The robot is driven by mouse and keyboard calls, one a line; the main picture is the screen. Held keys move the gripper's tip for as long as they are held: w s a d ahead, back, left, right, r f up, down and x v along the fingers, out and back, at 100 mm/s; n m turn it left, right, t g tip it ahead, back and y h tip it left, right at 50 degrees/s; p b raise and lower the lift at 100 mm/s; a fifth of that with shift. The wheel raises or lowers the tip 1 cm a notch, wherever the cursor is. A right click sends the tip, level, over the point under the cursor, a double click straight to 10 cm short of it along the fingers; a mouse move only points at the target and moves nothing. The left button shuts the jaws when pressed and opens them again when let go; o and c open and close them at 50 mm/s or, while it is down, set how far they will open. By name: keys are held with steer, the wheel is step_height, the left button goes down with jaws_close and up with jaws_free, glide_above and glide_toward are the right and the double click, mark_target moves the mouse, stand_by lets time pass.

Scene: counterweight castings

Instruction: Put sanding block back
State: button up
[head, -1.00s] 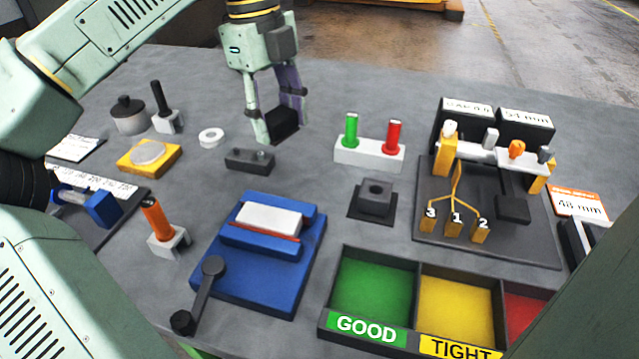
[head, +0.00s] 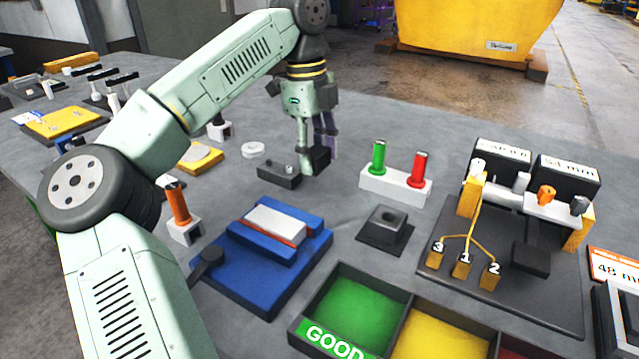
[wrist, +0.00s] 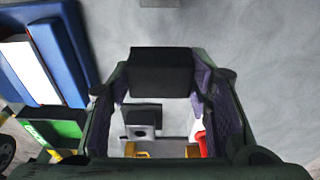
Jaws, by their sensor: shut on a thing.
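My gripper (head: 316,158) is shut on a black block (head: 320,161), which looks like the sanding block. In the wrist view the black block (wrist: 162,72) sits between the two fingers. In the head view it is low over the bench, just right of a small dark stand (head: 278,177) with short pegs on top. I cannot tell whether the block touches the bench or the stand. Part of the block is hidden by a finger.
A white stand (head: 394,187) with green and red plugs is right of my gripper. A dark square block (head: 386,222) on a pad and a blue fixture (head: 262,262) stand nearer. A white ring (head: 253,150) lies behind the dark stand. Sorting bins (head: 290,335) are at front.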

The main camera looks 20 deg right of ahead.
mark_target(316, 194)
steer(key=shift+f+p, duration=0.35)
steer(key=shift+f, duration=2.55)
steer(key=shift+f, duration=0.2)
steer(key=o, duration=1.1)
steer(key=r, duration=0.8)
steer(key=w+r, duration=0.1)
steer(key=r, duration=0.3)
steer(key=shift+a+r+b, duration=0.15)
steer(key=shift+a+b, duration=0.2)
steer(key=shift+a, duration=0.05)
